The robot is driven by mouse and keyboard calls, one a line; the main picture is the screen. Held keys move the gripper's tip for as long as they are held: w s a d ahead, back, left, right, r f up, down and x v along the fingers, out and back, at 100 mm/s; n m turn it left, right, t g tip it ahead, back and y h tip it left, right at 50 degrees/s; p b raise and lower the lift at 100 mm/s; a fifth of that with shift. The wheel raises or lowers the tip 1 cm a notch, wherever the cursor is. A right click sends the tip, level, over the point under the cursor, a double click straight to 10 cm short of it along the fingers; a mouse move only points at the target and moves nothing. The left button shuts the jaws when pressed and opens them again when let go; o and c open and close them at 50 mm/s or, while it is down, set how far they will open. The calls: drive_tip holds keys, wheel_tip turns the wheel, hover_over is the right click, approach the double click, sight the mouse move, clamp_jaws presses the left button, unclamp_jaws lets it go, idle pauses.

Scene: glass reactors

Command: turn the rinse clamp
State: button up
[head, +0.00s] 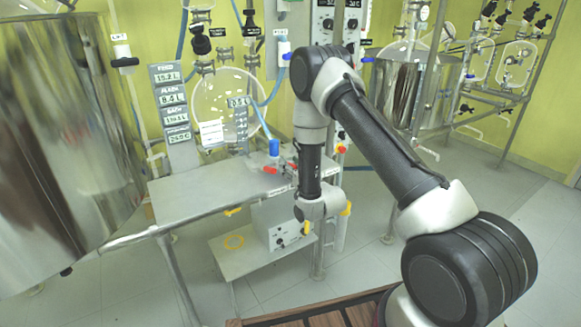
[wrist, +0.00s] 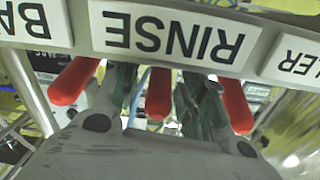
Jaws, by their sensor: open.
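In the wrist view the RINSE label (wrist: 180,33) shows upside down on a light rail. Below it is the red handle of the rinse clamp (wrist: 159,97), hanging between the two fingers of my gripper (wrist: 157,88). The fingers are apart, one on each side of the handle; I cannot tell whether either touches it. In the head view my gripper is mostly hidden by my wrist, beside small red handles (head: 270,170) at the bench's right end. I cannot tell there which handle is the rinse one.
Other red handles hang close by, one left (wrist: 72,82) and one right (wrist: 236,106) of my fingers. A blue-capped part (head: 274,147) stands by the handles. The metal bench (head: 185,195) is largely bare. A large steel vessel (head: 65,130) stands left.

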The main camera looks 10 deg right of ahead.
clamp_jaws()
